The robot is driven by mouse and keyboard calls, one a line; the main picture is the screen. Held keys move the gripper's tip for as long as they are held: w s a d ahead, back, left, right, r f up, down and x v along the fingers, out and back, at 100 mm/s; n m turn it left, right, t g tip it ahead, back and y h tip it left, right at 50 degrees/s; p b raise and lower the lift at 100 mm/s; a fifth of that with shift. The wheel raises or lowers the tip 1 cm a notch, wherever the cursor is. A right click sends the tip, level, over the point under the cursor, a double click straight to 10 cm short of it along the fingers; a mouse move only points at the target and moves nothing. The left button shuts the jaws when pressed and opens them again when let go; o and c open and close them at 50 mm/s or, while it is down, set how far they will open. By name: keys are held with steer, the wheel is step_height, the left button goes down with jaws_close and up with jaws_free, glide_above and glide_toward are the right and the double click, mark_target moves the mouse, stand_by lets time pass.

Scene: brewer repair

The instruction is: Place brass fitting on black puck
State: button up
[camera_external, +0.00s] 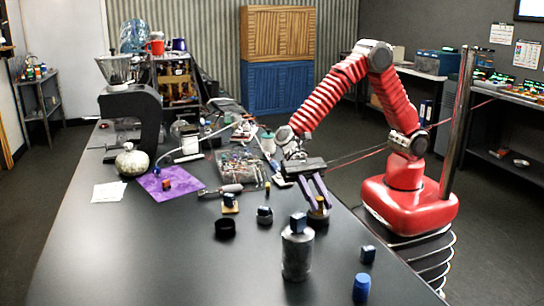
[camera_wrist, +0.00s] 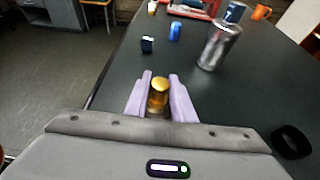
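The brass fitting (camera_wrist: 158,93) is a short gold cylinder between the two purple fingers of my gripper (camera_wrist: 160,82) in the wrist view. The fingers lie close along both its sides; I cannot tell whether they press on it. In the external view, my gripper (camera_external: 319,206) reaches down near the table's right edge, with the fitting (camera_external: 318,213) low between its fingers. The black puck (camera_external: 225,228) is a low dark round piece on the table, well to the left of my gripper. It also shows at the right in the wrist view (camera_wrist: 291,142).
A tall silver canister (camera_external: 297,254) with a blue top stands in front of my gripper. A small dark blue block (camera_external: 368,254) and a blue cylinder (camera_external: 361,288) stand right of it. A small dark object (camera_external: 265,215) stands between puck and gripper. The table's left front is clear.

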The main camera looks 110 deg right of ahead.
steer(key=o, duration=0.4)
steer(key=shift+r, duration=0.1)
steer(key=v, duration=1.2)
steer(key=shift+d, duration=0.1)
stand_by(0.4)
steer(key=s+d+r+n+t+h, duration=0.1)
steer(key=s+d+n+t+h, duration=0.1)
steer(key=s+d+n+h, duration=0.2)
steer(key=s+d+r+n+t+h, duration=0.1)
steer(key=s+d+n+h, duration=0.4)
steer(key=s+n, duration=0.3)
steer(key=s+d+r+n+t+h, duration=0.2)
steer(key=s+d+n+h, duration=0.2)
steer(key=s, duration=0.8)
steer(key=shift+s+d+n+t, duration=0.15)
steer(key=shift+d+n+t, duration=0.15)
steer(key=shift+d+n, duration=0.55)
